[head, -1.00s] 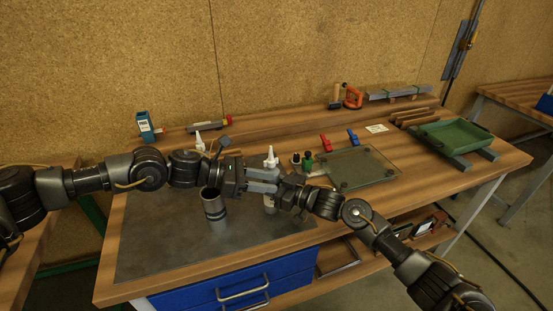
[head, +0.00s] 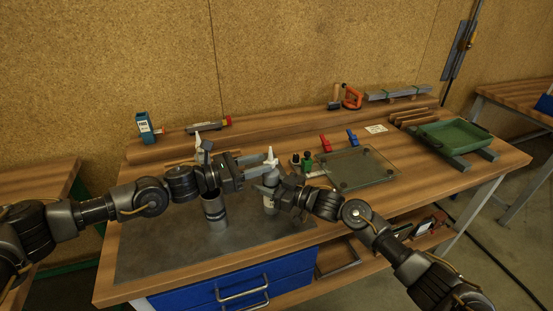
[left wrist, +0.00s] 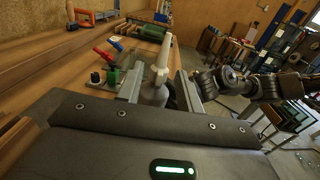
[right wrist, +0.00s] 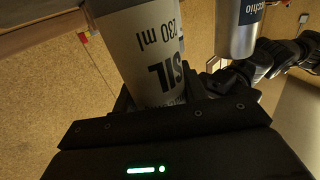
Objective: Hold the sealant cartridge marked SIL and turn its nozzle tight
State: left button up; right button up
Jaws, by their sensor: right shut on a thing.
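The SIL cartridge (head: 270,200) is pale grey with a white nozzle (head: 270,157) on top and stands upright above the dark mat. "SIL 230 ml" reads on the cartridge in the right wrist view (right wrist: 145,50). My right gripper (head: 277,199) is shut on its body. My left gripper (head: 255,162) is open at nozzle height. In the left wrist view the nozzle (left wrist: 162,60) stands between its two spread fingers, which look apart from it. Whether a finger touches the nozzle is not clear.
A grey cylinder (head: 215,212) stands on the dark mat (head: 160,240) below my left arm. A second white nozzle (head: 198,143) shows behind that arm. A green tray (head: 452,138) sits farther right.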

aim_at(277, 159)
pick_arm(q)
jog(key=x, duration=0.5)
jog(key=shift+w+d, duration=0.1)
jog(key=shift+d, duration=0.25)
jog(key=shift+c, duration=0.3)
grip_shut()
